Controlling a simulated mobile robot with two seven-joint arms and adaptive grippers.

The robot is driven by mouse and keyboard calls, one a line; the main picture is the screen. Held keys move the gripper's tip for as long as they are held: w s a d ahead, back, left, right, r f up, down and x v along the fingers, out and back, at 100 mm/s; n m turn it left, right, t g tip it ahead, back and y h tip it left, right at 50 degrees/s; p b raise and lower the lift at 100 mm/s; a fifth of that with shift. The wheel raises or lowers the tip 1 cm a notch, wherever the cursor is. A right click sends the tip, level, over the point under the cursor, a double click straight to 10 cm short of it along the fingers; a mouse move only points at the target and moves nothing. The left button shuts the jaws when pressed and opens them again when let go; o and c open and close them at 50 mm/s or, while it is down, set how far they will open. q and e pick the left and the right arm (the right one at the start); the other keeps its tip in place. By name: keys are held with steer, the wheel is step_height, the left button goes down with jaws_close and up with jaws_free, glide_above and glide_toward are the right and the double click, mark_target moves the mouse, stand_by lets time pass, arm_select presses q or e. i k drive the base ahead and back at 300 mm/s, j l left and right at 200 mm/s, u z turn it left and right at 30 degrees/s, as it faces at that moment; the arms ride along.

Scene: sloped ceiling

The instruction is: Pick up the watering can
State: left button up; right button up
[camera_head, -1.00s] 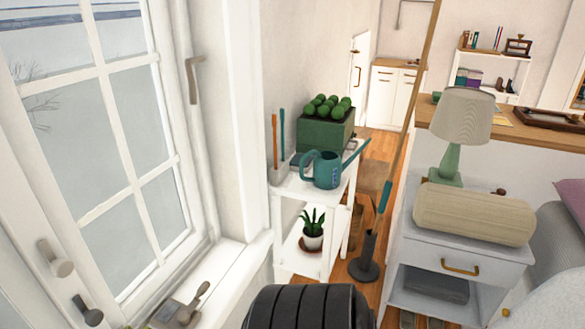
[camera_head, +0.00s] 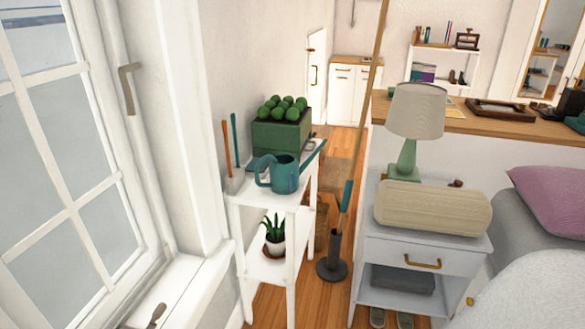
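The teal watering can (camera_head: 286,174) stands upright on the top shelf of a narrow white stand (camera_head: 262,201), left of the middle of the head view. Its looped handle is on the left and its spout points up to the right. A green planter box (camera_head: 281,138) with round green plants is just behind it. Neither of my grippers shows in the head view.
A potted plant (camera_head: 275,238) sits on the stand's lower shelf. A tall pole in a dark base (camera_head: 332,268) stands right of the stand. A white nightstand (camera_head: 420,250) with a lamp (camera_head: 412,115) is further right. A window and sill (camera_head: 190,282) line the left. Wooden floor shows between.

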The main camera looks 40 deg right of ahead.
mark_target(285, 171)
steer(key=z, duration=1.1)
